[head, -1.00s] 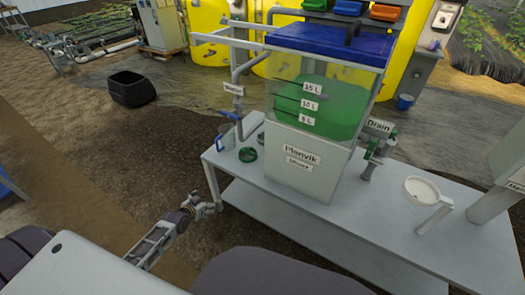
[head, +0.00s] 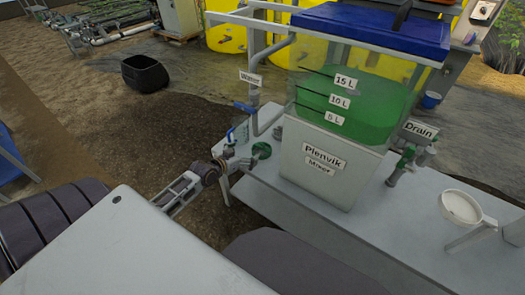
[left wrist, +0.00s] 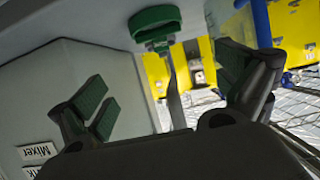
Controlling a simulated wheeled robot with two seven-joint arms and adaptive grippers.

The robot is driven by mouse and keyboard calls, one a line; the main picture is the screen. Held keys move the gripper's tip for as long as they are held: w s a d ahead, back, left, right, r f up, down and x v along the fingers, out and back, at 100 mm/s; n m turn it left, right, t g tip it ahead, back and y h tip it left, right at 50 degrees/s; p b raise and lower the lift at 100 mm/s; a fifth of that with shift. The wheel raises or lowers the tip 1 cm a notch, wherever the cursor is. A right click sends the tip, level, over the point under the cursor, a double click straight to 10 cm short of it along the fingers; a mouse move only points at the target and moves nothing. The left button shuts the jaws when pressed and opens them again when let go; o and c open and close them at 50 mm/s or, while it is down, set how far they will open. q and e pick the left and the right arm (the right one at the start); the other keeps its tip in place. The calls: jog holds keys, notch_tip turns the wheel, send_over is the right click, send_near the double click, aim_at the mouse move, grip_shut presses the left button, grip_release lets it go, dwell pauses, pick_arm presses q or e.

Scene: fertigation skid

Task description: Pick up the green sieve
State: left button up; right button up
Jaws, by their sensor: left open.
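The green sieve (head: 261,150) is a small green ring at the left end of the white table (head: 405,215), beside the mixer tank. My left gripper (head: 229,177) is at the table's left edge, just left of the sieve and apart from it, with its fingers spread and empty. In the left wrist view the green sieve (left wrist: 155,32) shows at the top middle, beyond the open fingers and between them. My right gripper is not in view.
The mixer tank (head: 325,165) with a blue lid stands close to the right of the sieve. A clear jug (head: 236,136) and the water pipe with a blue valve handle (head: 244,107) are just behind. A white round dish (head: 461,207) is at the right.

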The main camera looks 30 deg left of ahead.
pick_arm(q)
jog(key=b, duration=0.1)
send_near(261, 145)
jog(key=shift+x, duration=1)
jog(key=shift+b+x, duration=0.45)
jog(key=shift+x, duration=1.25)
jog(key=shift+d+f, duration=0.1)
jog(key=shift+f, duration=0.05)
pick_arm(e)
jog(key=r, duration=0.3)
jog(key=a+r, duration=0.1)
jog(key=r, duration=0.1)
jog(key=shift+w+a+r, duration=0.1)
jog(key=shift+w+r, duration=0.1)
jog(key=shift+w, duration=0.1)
pick_arm(q)
jog(key=shift+w, duration=0.15)
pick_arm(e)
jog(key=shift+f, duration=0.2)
